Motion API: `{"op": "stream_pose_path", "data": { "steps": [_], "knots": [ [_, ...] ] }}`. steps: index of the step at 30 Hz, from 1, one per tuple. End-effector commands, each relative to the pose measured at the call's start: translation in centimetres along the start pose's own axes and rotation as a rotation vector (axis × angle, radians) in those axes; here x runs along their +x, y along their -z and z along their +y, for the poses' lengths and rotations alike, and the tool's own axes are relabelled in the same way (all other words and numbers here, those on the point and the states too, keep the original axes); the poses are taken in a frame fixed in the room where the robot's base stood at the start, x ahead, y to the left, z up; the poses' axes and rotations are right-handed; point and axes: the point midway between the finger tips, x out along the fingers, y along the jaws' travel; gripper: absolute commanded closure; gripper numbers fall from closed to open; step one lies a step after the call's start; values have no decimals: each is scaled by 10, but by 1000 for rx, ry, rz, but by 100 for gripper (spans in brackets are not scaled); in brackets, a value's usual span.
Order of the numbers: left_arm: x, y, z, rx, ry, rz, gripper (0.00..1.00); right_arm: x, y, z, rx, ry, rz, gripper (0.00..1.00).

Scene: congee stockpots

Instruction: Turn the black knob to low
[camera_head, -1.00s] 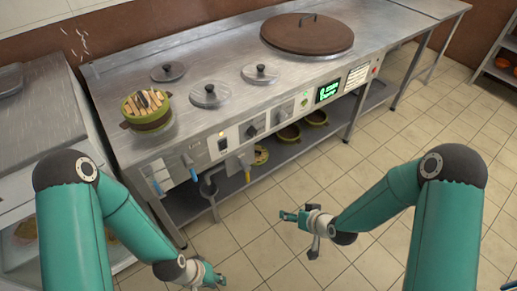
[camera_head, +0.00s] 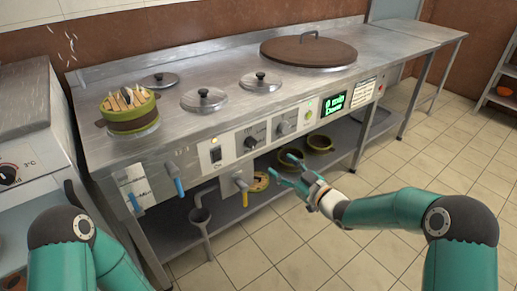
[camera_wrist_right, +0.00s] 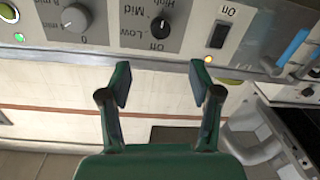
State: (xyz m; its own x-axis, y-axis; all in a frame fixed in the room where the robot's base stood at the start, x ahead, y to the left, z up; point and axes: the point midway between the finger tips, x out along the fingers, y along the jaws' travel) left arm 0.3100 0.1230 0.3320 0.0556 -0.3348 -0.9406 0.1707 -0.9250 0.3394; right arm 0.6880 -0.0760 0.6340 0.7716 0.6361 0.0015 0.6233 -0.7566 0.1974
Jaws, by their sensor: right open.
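The black knob (camera_head: 250,142) is on the stove's front panel, between the power switch and a second knob. In the right wrist view, which is upside down, the black knob (camera_wrist_right: 160,27) has Off, Low, Mid and High printed around it. I cannot clearly read where its pointer stands. My right gripper (camera_head: 283,170) is open and empty, in front of and below the panel. In the wrist view its two fingers (camera_wrist_right: 160,77) stand apart, with the knob beyond the gap and not touched. My left gripper is out of view; only its arm shows.
A timer knob (camera_head: 282,127) sits beside the black knob, and a power switch (camera_head: 215,154) on its other side. A yellow-handled tap (camera_head: 241,182) and blue-handled taps (camera_head: 179,186) stick out below. Pots (camera_head: 320,143) stand on the lower shelf. Open tiled floor lies in front.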

Motion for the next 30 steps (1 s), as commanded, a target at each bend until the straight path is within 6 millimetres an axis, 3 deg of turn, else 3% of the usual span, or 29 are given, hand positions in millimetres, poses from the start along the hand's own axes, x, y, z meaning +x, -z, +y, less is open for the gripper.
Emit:
{"op": "stream_pose_path", "data": {
  "steps": [6,16,24,30],
  "knots": [
    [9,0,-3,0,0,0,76,48,-3,-2,-1,1,1,37],
    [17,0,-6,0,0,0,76,107,-2,-1,0,0,0,37],
    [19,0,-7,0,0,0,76,132,-2,0,2,-1,-1,37],
    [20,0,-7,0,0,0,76,136,-1,0,2,-2,-2,37]
  ]
}}
